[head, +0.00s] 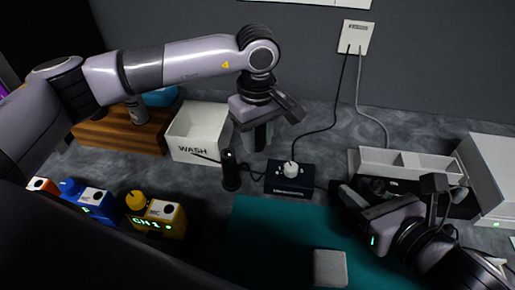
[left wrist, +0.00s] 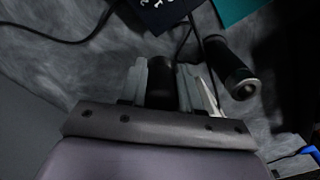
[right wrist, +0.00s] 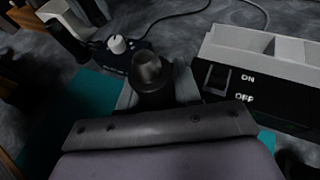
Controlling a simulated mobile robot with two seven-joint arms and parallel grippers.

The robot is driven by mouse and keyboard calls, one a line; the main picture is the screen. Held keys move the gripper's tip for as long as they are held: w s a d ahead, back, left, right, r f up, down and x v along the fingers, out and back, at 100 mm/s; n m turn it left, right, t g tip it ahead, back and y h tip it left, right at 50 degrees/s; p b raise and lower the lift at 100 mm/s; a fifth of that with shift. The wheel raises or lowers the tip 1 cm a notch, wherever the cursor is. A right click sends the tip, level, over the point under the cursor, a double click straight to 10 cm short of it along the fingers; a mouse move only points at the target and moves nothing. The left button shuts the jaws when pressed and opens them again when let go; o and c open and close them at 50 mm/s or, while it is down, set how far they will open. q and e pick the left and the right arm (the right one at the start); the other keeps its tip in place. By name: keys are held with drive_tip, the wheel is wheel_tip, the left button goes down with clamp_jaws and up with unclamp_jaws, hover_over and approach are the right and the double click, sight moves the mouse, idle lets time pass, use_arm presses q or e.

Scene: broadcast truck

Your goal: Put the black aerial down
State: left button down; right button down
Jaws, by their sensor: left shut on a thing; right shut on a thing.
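My left gripper (head: 258,132) is above the table, right of the white box. In the left wrist view its fingers (left wrist: 162,85) are shut on a black cylindrical piece (left wrist: 160,68). My right gripper (head: 358,198) is low at the teal mat's right, by the switch unit. In the right wrist view its fingers (right wrist: 152,92) are shut on a dark round-topped piece (right wrist: 150,72). A separate black cylinder (head: 231,172) stands left of the knob box; it also shows in the left wrist view (left wrist: 228,66). I cannot tell for sure which black piece is the aerial.
The white WASH box (head: 198,132) and a wooden block (head: 120,130) stand at left. A knob box (head: 290,177) with cables is mid-table. Blue (head: 90,200) and yellow (head: 155,214) packs sit front left. A grey block (head: 330,268) lies on the teal mat (head: 270,235), mostly clear.

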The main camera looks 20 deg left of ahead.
sight(257, 163)
use_arm(q)
wheel_tip(257, 163, down, 4)
drive_tip(key=shift+f, duration=0.25)
use_arm(e)
drive_tip(key=shift+r, duration=0.3)
use_arm(q)
drive_tip(key=shift+f+b, duration=0.3)
drive_tip(key=shift+f, duration=0.1)
use_arm(e)
drive_tip(key=shift+f, duration=0.5)
use_arm(q)
drive_tip(key=c, duration=0.8)
unclamp_jaws()
drive_tip(key=shift+r, duration=0.15)
use_arm(e)
drive_tip(key=shift+r, duration=0.15)
